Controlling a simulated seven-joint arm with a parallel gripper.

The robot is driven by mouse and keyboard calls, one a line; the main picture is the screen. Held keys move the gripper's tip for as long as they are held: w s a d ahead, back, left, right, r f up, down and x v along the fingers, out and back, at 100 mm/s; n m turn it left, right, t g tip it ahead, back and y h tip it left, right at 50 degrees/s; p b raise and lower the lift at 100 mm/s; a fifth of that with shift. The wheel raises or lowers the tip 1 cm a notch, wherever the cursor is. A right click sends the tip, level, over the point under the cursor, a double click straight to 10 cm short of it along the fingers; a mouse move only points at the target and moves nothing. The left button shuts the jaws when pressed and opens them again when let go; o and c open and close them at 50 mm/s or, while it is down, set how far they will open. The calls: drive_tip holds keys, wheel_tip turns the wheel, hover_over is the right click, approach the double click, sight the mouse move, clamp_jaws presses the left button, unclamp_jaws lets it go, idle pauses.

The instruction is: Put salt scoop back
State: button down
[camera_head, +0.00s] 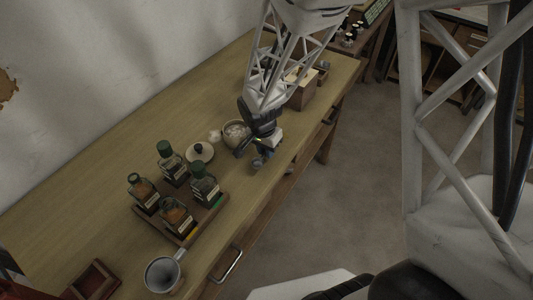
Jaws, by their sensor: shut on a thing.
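My gripper (259,152) is over the wooden table, right of the spice tray, and points down. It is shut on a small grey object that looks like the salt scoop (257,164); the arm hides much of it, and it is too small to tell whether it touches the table. A round pot with pale, white contents (236,131), likely the salt pot, stands just left of my gripper, partly behind it. A pale round lid with a dark knob (201,152) lies on the table left of the pot.
A wooden tray (182,240) holds several spice jars with dark lids. A small white bulb (215,136) lies by the pot. A metal funnel-like vessel (163,275) and a reddish box (94,283) are at the near end. A wooden box (303,92) stands beyond my arm. The table's left side is clear.

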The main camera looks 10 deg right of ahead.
drive_tip(key=shift+f, duration=1.2)
drive_tip(key=c, duration=1)
unclamp_jaws()
drive_tip(key=shift+f, duration=0.15)
drive_tip(key=shift+r, duration=0.2)
drive_tip(key=r, duration=0.4)
drive_tip(key=a+r, duration=0.1)
drive_tip(key=r, duration=0.7)
drive_tip(key=shift+a, duration=0.15)
